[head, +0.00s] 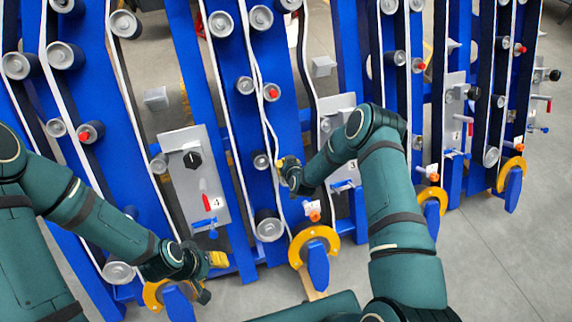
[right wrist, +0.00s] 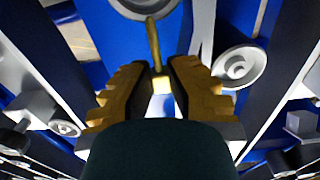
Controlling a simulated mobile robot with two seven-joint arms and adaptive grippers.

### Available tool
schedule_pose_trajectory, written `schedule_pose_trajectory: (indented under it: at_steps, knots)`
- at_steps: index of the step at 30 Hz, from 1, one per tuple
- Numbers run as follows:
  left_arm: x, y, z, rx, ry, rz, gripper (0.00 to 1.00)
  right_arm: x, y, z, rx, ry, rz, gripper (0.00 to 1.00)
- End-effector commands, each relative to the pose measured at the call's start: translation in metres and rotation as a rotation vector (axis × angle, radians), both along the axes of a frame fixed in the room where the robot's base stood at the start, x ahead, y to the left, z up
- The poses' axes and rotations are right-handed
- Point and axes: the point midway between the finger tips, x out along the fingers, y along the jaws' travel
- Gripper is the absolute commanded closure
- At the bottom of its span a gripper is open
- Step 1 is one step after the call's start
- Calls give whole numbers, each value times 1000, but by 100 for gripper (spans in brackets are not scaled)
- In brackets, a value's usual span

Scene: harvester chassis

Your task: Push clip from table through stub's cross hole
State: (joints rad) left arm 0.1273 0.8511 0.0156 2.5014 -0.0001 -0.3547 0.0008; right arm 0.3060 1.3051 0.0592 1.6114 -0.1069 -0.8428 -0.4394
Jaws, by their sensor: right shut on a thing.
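My right gripper (head: 288,172) is in front of a blue upright in the middle of the head view. In the right wrist view its yellow-and-black fingers (right wrist: 157,80) are shut on a thin brass-coloured clip (right wrist: 152,42), which points away from the fingertips. The clip is too small to make out in the head view. A round grey stub (head: 261,160) sits just left of this gripper; I cannot see a cross hole in it. My left gripper (head: 212,262) is low at the left, near a yellow ring; its finger opening is unclear.
Blue uprights carry many grey rollers, such as one (right wrist: 238,66) right of the fingers. White belts run between them. A grey panel (head: 194,175) with a black knob and red lever stands between the arms. A yellow ring (head: 314,246) is below my right gripper. Open floor (head: 500,250) lies right.

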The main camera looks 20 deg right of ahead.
Motion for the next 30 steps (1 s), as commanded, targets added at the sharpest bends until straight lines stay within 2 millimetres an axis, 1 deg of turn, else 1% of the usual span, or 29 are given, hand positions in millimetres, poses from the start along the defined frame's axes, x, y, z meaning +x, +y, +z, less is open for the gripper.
schedule_pose_trajectory:
  at_steps: [24, 30]
  knots:
    - [0, 0, -4, 0, 0, 0, 53, 0, 0, 0, 0, 1, 0, 100]
    - [0, 0, -6, 0, 0, 0, 53, -2, -1, -4, -1, 1, -1, 100]
